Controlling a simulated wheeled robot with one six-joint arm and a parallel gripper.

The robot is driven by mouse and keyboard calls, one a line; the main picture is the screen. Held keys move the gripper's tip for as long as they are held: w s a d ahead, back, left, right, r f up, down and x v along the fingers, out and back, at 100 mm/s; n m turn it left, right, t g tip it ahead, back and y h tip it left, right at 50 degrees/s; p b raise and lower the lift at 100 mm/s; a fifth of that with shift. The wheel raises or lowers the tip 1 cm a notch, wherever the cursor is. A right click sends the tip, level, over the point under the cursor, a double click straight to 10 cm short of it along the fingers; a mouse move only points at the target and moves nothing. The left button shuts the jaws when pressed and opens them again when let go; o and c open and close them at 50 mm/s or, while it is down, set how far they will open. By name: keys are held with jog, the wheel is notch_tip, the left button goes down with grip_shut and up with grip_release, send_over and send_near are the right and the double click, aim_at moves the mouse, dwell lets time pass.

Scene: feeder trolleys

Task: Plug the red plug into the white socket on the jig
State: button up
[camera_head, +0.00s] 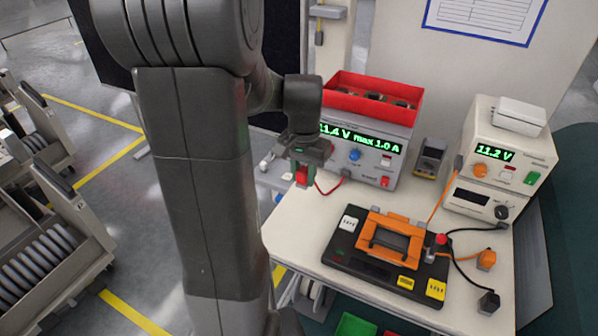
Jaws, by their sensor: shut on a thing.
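My gripper (304,166) hangs at the left edge of the bench and is shut on the red plug (302,177). The jaws hide most of the plug. A red cable runs from it to the front of the left power supply. The jig (336,254) is a black plate with an orange frame on top, lying right of and nearer than my gripper.
The left power supply (398,135) carries a red bin (374,98). A second supply (512,158) stands right. A red knob (441,239) sits at the jig's right. An orange plug (487,259) and a black plug (489,302) lie right. Bench left of the jig is clear.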

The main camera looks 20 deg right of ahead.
jog(key=p, duration=0.1)
send_over(349, 223)
dwell(0.9)
jog(key=shift+f, duration=0.15)
jog(key=shift+f+b, duration=0.85)
jog(key=shift+f, duration=0.5)
jog(key=shift+f, duration=0.1)
jog(key=shift+f+b, duration=2.2)
jog(key=shift+f, duration=0.8)
jog(key=shift+f+b, duration=0.35)
jog(key=shift+f, duration=0.25)
jog(key=o, duration=1.1)
jog(key=shift+c, duration=0.2)
jog(key=shift+r, duration=0.15)
